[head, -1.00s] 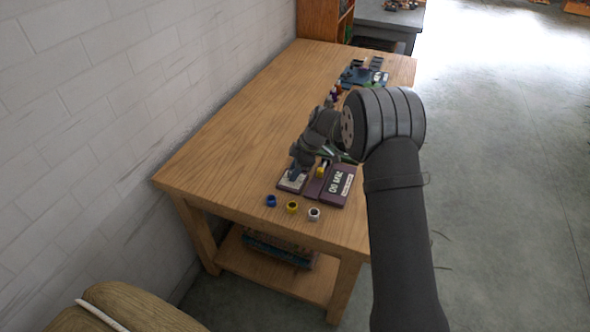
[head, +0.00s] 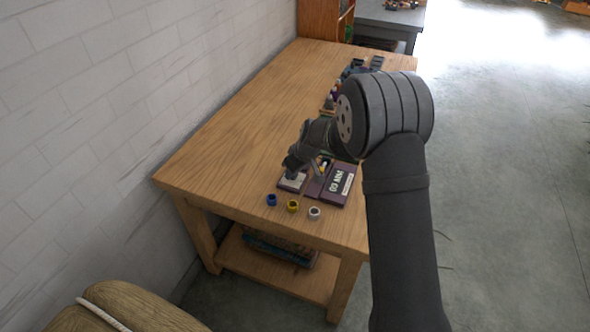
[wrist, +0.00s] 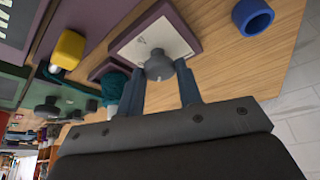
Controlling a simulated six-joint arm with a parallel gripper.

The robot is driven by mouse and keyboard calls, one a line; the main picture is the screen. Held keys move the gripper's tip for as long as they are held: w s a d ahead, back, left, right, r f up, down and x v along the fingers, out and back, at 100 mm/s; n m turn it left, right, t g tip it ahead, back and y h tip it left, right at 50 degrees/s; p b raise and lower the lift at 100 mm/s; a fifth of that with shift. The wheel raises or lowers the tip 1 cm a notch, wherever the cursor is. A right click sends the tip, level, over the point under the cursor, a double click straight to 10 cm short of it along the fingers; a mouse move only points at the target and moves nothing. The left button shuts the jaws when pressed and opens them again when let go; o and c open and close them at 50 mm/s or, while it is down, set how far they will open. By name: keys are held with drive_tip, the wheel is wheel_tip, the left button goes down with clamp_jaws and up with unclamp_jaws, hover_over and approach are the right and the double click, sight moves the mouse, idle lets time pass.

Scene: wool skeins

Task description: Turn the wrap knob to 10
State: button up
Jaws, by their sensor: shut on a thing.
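The wrap knob (wrist: 158,64) is a small grey knob with a narrow nose, standing on a white dial plate (wrist: 128,50) with a purple frame. My gripper (wrist: 160,72) has its two fingers on either side of the knob and is shut on it. The dial's marks are mostly hidden or too small to read. In the head view the plate (head: 291,184) lies near the table's front, with my gripper (head: 291,169) right over it, covering the knob. A purple box with a display (head: 338,184) stands just right of it; its display seems to read "00 MM".
Blue (head: 272,200), yellow (head: 293,206) and white (head: 314,213) rings lie along the table's front edge. A yellow-capped piece (wrist: 68,50) stands beside the dial. More devices (head: 352,72) sit at the far right. The table's left part (head: 230,130) is clear.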

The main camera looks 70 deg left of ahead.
drive_tip(key=m+t, duration=0.1)
drive_tip(key=m, duration=0.3)
drive_tip(key=m+t, duration=0.1)
drive_tip(key=m, duration=0.1)
drive_tip(key=shift+s+m+t, duration=0.25)
drive_tip(key=shift+m+t, duration=0.05)
drive_tip(key=shift+m, duration=0.1)
drive_tip(key=m, duration=0.2)
drive_tip(key=m+t, duration=0.1)
drive_tip(key=m, duration=0.1)
drive_tip(key=m+t+h, duration=0.1)
drive_tip(key=m, duration=0.1)
drive_tip(key=shift+s+a+m, duration=0.1)
drive_tip(key=shift+s+m, duration=0.15)
drive_tip(key=shift+m, duration=0.15)
drive_tip(key=m+h, duration=0.1)
drive_tip(key=m, duration=0.2)
drive_tip(key=m+t+h, duration=0.1)
drive_tip(key=m, duration=0.2)
drive_tip(key=shift+s+a+t, duration=0.1)
drive_tip(key=shift+a+t, duration=0.1)
drive_tip(key=shift+t, duration=0.1)
drive_tip(key=m+h, duration=0.1)
drive_tip(key=m, duration=0.1)
drive_tip(key=m+h, duration=0.1)
drive_tip(key=m, duration=0.4)
drive_tip(key=shift+a+h, duration=0.25)
drive_tip(key=shift+h, duration=0.15)
drive_tip(key=o, duration=0.9)
drive_tip(key=shift+o, duration=0.2)
